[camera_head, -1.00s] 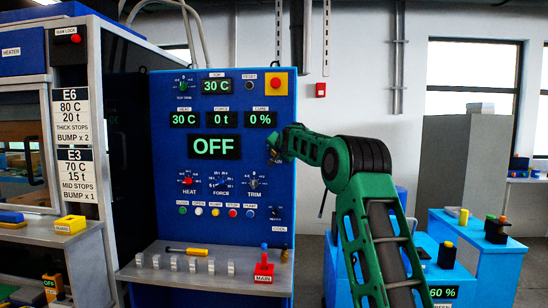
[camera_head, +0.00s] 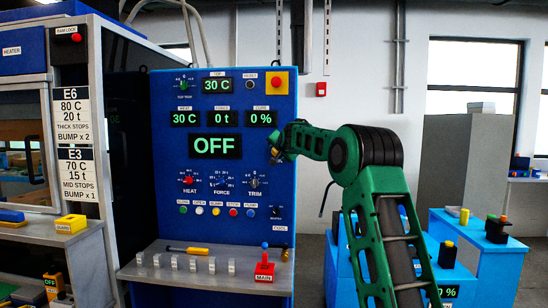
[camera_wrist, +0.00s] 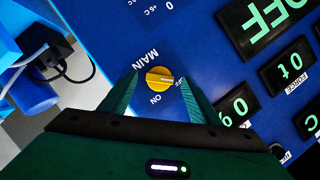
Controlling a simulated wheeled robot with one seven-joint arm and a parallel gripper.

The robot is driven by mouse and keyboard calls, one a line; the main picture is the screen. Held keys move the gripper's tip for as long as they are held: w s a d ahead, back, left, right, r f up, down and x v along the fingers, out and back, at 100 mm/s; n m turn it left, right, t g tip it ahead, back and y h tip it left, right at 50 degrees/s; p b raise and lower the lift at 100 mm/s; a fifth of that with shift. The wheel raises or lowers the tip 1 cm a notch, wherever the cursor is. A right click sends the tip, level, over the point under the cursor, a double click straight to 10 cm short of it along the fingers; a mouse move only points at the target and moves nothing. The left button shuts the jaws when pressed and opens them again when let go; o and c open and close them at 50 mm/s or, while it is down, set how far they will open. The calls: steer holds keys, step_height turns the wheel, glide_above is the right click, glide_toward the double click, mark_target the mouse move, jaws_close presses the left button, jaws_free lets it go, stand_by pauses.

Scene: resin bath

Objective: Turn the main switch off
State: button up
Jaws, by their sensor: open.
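The main switch (camera_wrist: 160,77) is a round yellow knob on the blue control panel (camera_head: 166,225), with MAIN, ON and OFF printed around it. Its raised grip lies across the wrist view, one end by the OFF label. In the wrist view my open gripper (camera_wrist: 157,82) has one finger on each side of the knob, with visible gaps between fingers and knob. The big green display (camera_head: 214,146) reads OFF.
A yellow-based red button (camera_head: 276,82) is above my gripper on the panel. HEAT, FORCE and TRIM dials and a row of small buttons sit left of it. Blue benches (camera_head: 484,236) stand at the right.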

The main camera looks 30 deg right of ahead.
steer(key=v, duration=0.8)
steer(key=shift+f, duration=0.1)
